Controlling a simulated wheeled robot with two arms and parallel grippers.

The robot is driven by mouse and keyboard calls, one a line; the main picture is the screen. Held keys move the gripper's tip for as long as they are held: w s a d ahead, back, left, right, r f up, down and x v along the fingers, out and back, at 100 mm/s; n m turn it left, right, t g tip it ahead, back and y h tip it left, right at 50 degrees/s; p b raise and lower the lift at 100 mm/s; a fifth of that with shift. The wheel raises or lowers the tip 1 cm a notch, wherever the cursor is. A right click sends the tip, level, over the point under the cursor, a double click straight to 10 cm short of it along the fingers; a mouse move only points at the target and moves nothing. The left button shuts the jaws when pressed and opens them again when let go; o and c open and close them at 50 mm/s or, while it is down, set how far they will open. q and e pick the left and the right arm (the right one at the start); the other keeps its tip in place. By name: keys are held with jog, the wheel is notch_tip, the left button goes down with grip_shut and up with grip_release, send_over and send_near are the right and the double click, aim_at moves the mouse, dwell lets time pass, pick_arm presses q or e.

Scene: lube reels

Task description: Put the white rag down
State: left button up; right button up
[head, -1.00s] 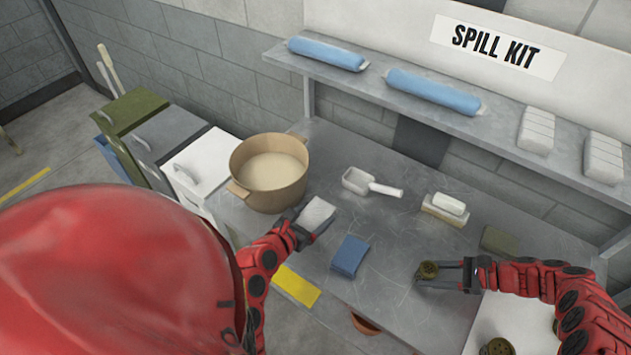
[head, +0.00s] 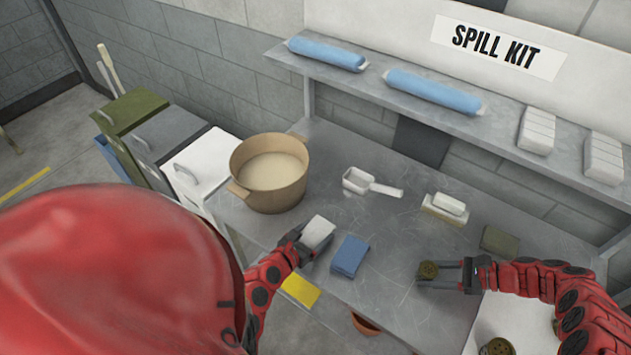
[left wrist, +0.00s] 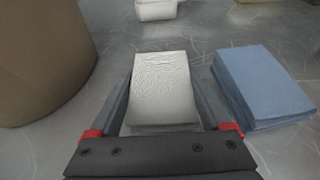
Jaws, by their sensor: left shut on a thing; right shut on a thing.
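The white rag (head: 319,232) is a folded white block between the fingers of my left gripper (head: 312,238), which is shut on it. In the left wrist view the white rag (left wrist: 162,88) sits between both fingers, low over the grey table; I cannot tell whether it touches the top. A folded blue rag (head: 350,256) lies just to its right, apart from it; the blue rag also shows in the left wrist view (left wrist: 262,86). My right gripper (head: 432,272) is shut on a small dark olive-brown round part (head: 428,269) at the right of the table.
A tan tub (head: 270,172) stands left of the white rag. A white scoop (head: 370,184), a white block on a tan base (head: 446,208) and a folded olive rag (head: 499,240) lie on the table (head: 400,225). The middle of the table is clear.

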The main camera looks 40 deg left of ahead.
pick_arm(q)
jog(key=shift+f, duration=0.1)
jog(key=o, duration=1.3)
jog(key=v, duration=1)
jog(key=shift+s+a, duration=0.1)
jog(key=shift+v, duration=0.95)
